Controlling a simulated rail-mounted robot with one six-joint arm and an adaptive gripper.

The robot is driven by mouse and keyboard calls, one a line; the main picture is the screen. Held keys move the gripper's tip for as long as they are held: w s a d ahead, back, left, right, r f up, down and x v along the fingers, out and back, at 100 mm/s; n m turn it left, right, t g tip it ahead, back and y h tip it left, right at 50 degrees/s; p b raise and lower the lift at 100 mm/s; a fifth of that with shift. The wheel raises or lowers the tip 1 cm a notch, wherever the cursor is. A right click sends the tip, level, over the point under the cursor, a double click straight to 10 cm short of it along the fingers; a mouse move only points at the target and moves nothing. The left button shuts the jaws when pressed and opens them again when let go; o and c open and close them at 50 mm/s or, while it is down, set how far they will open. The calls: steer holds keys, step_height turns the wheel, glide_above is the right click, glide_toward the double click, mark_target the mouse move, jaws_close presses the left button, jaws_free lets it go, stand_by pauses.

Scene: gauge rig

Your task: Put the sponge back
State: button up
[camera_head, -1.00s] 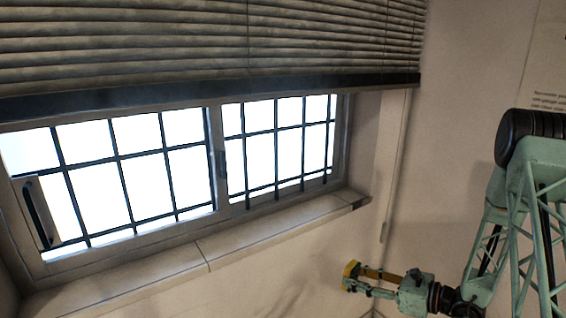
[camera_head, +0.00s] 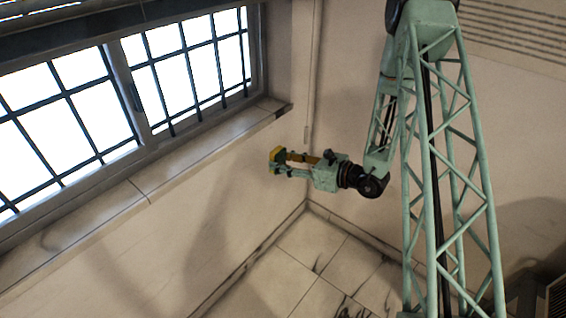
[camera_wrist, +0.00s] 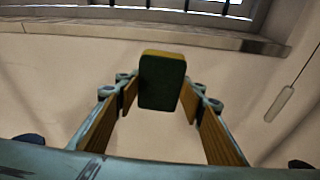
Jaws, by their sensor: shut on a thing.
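The sponge (camera_wrist: 162,82) is a small block with a dark green face and a yellow edge. In the wrist view it sits at the fingertips of my gripper (camera_wrist: 160,92), between the two wooden-faced fingers. In the head view the sponge (camera_head: 276,159) shows as a yellow block at the tip of my gripper (camera_head: 283,163), which points left in front of the wall. My gripper is shut on the sponge and holds it in the air, below the level of the window sill.
A window sill (camera_head: 170,172) runs along the barred window at left, also across the top of the wrist view (camera_wrist: 130,33). A hanging cord with a pale handle (camera_wrist: 279,104) is at right in the wrist view. The tiled floor (camera_head: 310,262) beneath is mostly clear.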

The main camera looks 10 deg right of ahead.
step_height(320, 180, up, 9)
steer(key=d+m+t+h+p, duration=0.1)
steer(key=m+t+h+p, duration=0.1)
steer(key=p, duration=0.7)
steer(key=shift+s+m+h, duration=0.4)
steer(key=shift+h, duration=0.1)
steer(key=shift+d, duration=0.1)
